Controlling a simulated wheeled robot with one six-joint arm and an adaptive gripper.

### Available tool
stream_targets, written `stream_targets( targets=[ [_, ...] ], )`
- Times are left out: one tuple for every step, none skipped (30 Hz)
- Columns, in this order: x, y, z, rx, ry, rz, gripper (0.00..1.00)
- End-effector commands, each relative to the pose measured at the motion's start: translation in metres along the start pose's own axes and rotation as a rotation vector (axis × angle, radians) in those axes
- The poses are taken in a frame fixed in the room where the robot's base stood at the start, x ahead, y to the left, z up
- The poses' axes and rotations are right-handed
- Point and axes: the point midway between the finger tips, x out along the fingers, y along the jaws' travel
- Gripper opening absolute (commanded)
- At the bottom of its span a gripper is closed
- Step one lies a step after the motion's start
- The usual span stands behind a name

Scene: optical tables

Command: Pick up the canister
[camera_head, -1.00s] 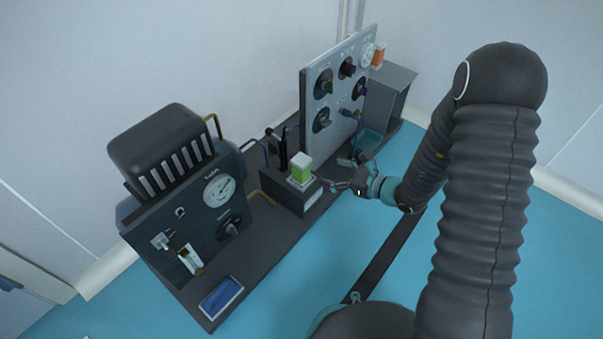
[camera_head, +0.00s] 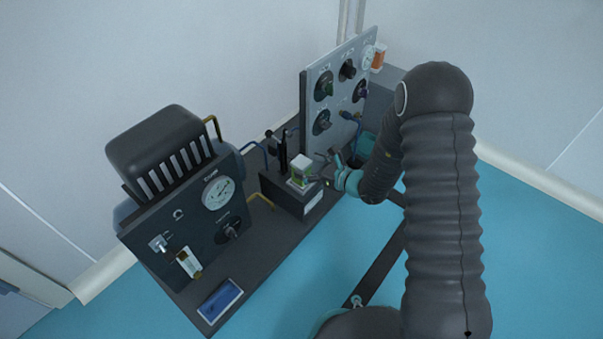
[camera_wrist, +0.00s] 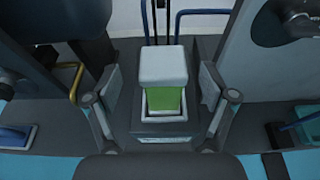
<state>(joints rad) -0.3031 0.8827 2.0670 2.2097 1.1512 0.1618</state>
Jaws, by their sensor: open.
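The canister (camera_head: 301,170) has a white top and a green body. It stands upright in a square socket on a dark block (camera_head: 300,200) on the bench. In the wrist view the canister (camera_wrist: 163,82) sits in the middle, between the spread fingers of my gripper (camera_wrist: 161,105). One finger is on each side, with visible gaps to the canister. My gripper (camera_head: 322,168) also shows in the head view, reaching to the block from the right. It is open and holds nothing. The lower part of the canister is hidden in the socket.
A dark gauge box (camera_head: 212,213) stands left of the block, and a grey panel with knobs (camera_head: 335,95) stands behind and right. Thin dark rods (camera_head: 283,153) rise right behind the canister. A blue tray (camera_head: 220,300) lies at the bench's front left. An orange-and-white canister (camera_head: 378,58) is by the panel.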

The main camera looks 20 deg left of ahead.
Motion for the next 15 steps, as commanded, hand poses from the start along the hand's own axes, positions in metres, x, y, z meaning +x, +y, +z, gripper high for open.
stream_targets(
  targets=[
    [0.008, -0.002, -0.001, -0.002, -0.001, 0.001, 0.83],
    [0.013, -0.003, 0.000, -0.002, -0.002, 0.001, 0.83],
    [0.018, -0.003, 0.000, -0.002, -0.001, 0.002, 0.83],
    [0.022, -0.003, 0.000, -0.003, -0.001, 0.003, 0.83],
    [0.025, -0.003, -0.001, -0.002, 0.000, 0.002, 0.83],
    [0.029, -0.003, -0.001, -0.001, 0.000, 0.002, 0.83],
    [0.031, -0.003, -0.001, -0.001, 0.000, 0.001, 0.83],
    [0.033, -0.003, 0.000, 0.000, 0.000, 0.001, 0.83],
    [0.034, -0.003, 0.000, 0.000, -0.001, 0.001, 0.83],
    [0.035, -0.003, 0.000, 0.000, -0.001, 0.000, 0.83],
    [0.035, -0.003, 0.001, 0.000, -0.001, 0.000, 0.83],
    [0.035, -0.003, 0.001, 0.000, -0.001, 0.000, 0.83],
    [0.035, -0.003, 0.001, 0.000, -0.001, 0.000, 0.83],
    [0.035, -0.003, 0.001, 0.000, -0.001, 0.000, 0.83],
    [0.035, -0.003, 0.001, 0.000, -0.001, 0.000, 0.83]
  ],
)
